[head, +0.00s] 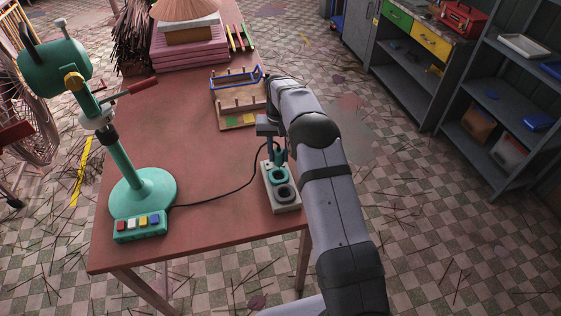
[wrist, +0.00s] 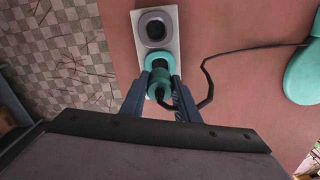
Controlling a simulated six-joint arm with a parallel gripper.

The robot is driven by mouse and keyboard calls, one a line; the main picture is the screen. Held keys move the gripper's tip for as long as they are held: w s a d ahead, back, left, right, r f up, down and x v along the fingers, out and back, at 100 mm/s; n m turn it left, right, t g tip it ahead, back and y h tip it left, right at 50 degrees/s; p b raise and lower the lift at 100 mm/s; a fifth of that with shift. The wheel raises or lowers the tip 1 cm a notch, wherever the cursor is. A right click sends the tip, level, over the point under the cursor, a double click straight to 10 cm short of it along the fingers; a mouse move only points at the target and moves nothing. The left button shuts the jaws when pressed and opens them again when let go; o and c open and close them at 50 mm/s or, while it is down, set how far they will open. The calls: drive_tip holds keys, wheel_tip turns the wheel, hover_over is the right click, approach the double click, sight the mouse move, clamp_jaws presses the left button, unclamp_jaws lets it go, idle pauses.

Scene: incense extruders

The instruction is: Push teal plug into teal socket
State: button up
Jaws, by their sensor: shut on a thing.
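My gripper (wrist: 160,78) is shut on the teal plug (wrist: 159,90), one finger on each side of it. The plug has a black cord at its rear. Its front lines up with the ringed teal socket (wrist: 150,60) on a pale block. I cannot tell how deep the plug sits, as the dark opening and the plug overlap. In the head view my gripper (head: 277,152) is over the block, just above the teal socket (head: 278,177). The plug is mostly hidden there by the fingers.
A dark grey socket (head: 285,193) is on the same block (head: 290,208), near the table's right edge. The black cord (head: 228,195) runs to a teal machine (head: 145,188) with coloured buttons. A wooden rack (head: 238,103) stands behind. The table (head: 190,235) is clear in front.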

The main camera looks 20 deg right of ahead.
sight(279, 163)
drive_tip(key=shift+w+r, duration=0.2)
drive_tip(key=shift+f+b, duration=2)
drive_tip(key=shift+f, duration=0.75)
drive_tip(key=shift+s+f+b, duration=0.1)
drive_tip(key=shift+f+b, duration=0.5)
drive_tip(key=shift+f, duration=0.85)
drive_tip(key=o, duration=1.1)
drive_tip(key=shift+f, duration=0.1)
drive_tip(key=shift+r+b, duration=1.3)
drive_tip(key=shift+r, duration=2.45)
